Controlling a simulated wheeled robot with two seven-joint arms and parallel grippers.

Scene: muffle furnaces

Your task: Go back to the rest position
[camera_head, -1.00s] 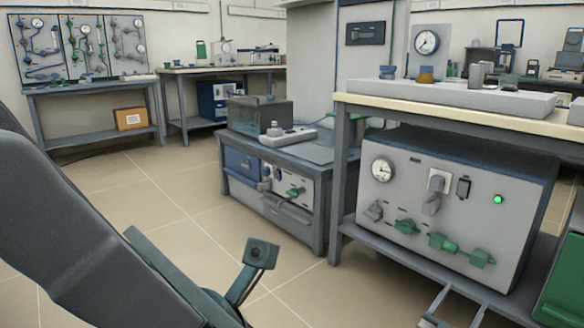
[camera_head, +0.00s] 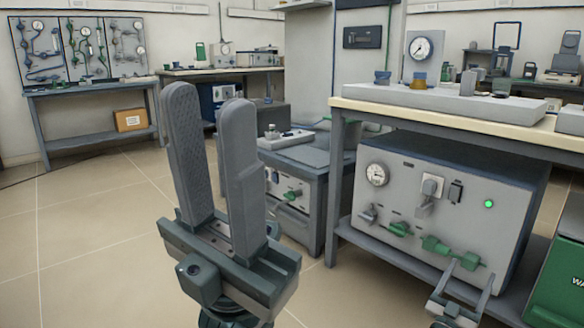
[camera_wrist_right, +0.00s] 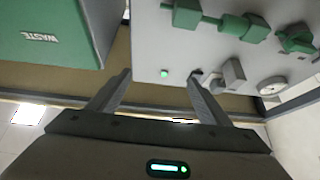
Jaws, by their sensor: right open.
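My left gripper (camera_head: 209,97) stands upright in the left middle of the head view, its two long grey fingers pointing up with a gap between them. It is open and empty. My right gripper (camera_head: 470,272) is low at the right of the head view, in front of the lower part of the grey furnace (camera_head: 400,235). In the right wrist view its fingers (camera_wrist_right: 160,78) are spread with nothing between them. The furnace has a dial, green valves and a lit green lamp. I cannot tell whether the right fingers touch it.
A green waste bin (camera_head: 556,268) stands right of the furnace; it also shows in the right wrist view (camera_wrist_right: 55,35). A bench (camera_head: 425,108) stands over the furnace. A low table (camera_head: 305,155) is behind my left gripper. The floor (camera_head: 90,230) at left is clear.

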